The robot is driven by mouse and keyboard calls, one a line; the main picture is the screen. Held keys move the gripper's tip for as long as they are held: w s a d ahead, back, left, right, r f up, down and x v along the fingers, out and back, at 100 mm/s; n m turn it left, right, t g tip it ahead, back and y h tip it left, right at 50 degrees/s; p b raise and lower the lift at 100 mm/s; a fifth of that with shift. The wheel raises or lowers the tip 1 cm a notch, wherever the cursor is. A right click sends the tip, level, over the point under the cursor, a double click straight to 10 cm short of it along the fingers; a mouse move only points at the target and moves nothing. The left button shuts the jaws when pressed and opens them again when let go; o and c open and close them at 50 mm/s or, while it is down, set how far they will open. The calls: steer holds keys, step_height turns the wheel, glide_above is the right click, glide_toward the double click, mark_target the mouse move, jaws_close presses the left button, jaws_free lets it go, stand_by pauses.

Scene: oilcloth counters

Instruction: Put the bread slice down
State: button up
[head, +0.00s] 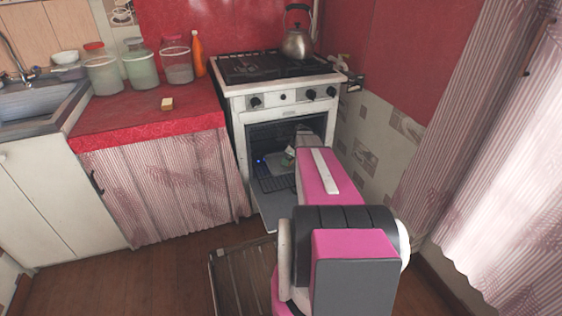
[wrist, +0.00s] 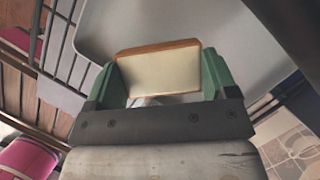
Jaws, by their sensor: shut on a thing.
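The bread slice (wrist: 160,73) is pale with a brown crust and sits between the two green fingers of my gripper (wrist: 163,68) in the wrist view. My gripper is shut on it from both sides. A smooth grey tray (wrist: 215,28) lies beyond and beneath the slice. I cannot tell whether the slice touches the tray. In the head view my arm reaches into the open oven (head: 262,133), and a small part of the gripper shows inside; the slice cannot be made out there.
A wire rack (wrist: 62,45) runs beside the tray. The oven door (head: 240,285) hangs open low down. A kettle (head: 298,42) stands on the stove. On the red counter (head: 130,118) are jars, an orange bottle (head: 198,54) and a small pale block (head: 167,104).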

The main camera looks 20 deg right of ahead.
mark_target(279, 164)
steer(key=shift+w+a+f, duration=1.55)
steer(key=shift+a, duration=0.05)
steer(key=o, duration=0.6)
steer(key=shift+f, duration=0.1)
